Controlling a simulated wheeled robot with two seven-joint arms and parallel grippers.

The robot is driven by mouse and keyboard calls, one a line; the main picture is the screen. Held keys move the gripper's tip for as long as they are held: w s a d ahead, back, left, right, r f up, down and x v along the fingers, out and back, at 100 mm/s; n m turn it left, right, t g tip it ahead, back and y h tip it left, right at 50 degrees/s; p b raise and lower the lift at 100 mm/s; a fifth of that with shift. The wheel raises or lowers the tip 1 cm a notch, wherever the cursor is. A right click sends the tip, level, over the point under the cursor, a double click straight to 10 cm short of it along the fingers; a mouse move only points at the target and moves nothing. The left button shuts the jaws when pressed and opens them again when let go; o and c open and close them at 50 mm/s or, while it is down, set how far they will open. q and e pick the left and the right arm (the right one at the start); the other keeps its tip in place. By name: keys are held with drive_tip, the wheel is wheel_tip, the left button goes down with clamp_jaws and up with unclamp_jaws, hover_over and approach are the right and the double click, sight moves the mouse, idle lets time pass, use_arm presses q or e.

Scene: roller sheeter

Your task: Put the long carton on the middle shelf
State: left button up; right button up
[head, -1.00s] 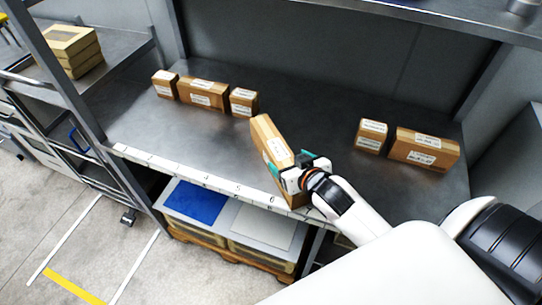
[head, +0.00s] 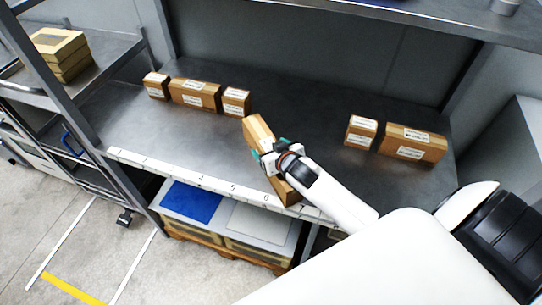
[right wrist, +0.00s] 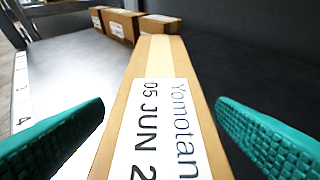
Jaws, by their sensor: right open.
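The long carton (head: 255,130) is brown with a white label. It lies on the grey shelf board (head: 320,125), its near end at the front edge by the numbered strip. My right gripper (head: 273,157) is over the middle of this carton. In the right wrist view the carton (right wrist: 150,60) runs away between the two teal fingers, label up. The right gripper (right wrist: 160,130) is open, with a gap visible on both sides of the carton. The gripper hides part of the carton in the head view. My left gripper is not in view.
Several cartons (head: 194,94) stand in a row at the back left of the board. A small carton (head: 361,132) and a longer one (head: 413,144) stand to the right. An upper shelf (head: 430,15) hangs above. Free board lies between the two groups.

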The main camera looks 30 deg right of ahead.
drive_tip(key=c, duration=1.5)
drive_tip(key=r, duration=0.6)
drive_tip(key=r+b, duration=0.1)
drive_tip(key=r, duration=0.2)
drive_tip(key=shift+s+a+r, duration=0.1)
drive_tip(key=shift+a+r, duration=0.15)
drive_tip(key=shift+a, duration=0.05)
drive_tip(key=s+a+r+y+b, duration=0.1)
drive_tip(key=s+a+r+b, duration=0.2)
drive_tip(key=s+a, duration=0.3)
drive_tip(key=a+r, duration=0.1)
drive_tip(key=a, duration=0.2)
drive_tip(key=shift+s+n, duration=0.35)
drive_tip(key=shift+n, duration=0.05)
drive_tip(key=shift+a, duration=0.1)
